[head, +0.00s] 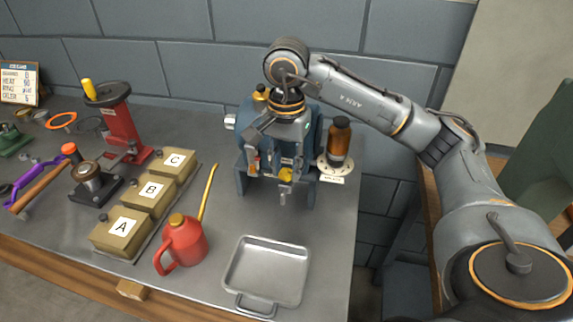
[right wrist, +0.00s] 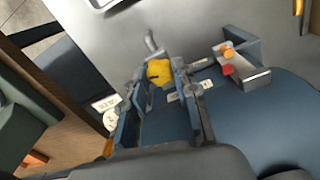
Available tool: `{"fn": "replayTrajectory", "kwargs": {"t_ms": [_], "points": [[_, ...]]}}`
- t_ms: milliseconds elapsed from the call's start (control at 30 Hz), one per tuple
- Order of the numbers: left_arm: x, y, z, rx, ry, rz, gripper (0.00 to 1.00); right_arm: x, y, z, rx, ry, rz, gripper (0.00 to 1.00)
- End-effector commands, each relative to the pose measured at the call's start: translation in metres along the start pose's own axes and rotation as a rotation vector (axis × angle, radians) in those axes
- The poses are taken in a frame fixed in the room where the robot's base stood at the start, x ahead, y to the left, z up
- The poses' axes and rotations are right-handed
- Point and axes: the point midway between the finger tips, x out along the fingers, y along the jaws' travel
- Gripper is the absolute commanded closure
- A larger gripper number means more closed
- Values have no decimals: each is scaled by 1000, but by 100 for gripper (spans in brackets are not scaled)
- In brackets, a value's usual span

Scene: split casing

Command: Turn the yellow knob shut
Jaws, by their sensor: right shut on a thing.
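The yellow knob (head: 286,175) is low on the front of the blue casing (head: 313,140), above a small grey spout. It also shows in the right wrist view (right wrist: 159,71), between the fingertips. My right gripper (head: 277,166) reaches down in front of the casing from above and hides much of its face. In the right wrist view the right gripper (right wrist: 157,80) has one finger on each side of the knob and is shut on it. A dark slot or mark shows on the knob. My left gripper is not in view.
A brown bottle (head: 340,142) stands on a round stand right of the casing. A metal tray (head: 236,272) and a red oil can (head: 187,243) are in front. Boxes A, B and C (head: 150,190) and a red press (head: 120,122) stand left.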

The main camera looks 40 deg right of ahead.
Motion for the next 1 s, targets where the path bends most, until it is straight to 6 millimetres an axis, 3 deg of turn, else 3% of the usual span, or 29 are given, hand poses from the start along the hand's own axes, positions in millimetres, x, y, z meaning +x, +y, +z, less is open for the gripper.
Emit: {"fn": "replayTrajectory", "kwargs": {"t_ms": [1000], "points": [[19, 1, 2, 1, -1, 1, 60, 0, 0, 0, 687, 0, 0, 100]]}}
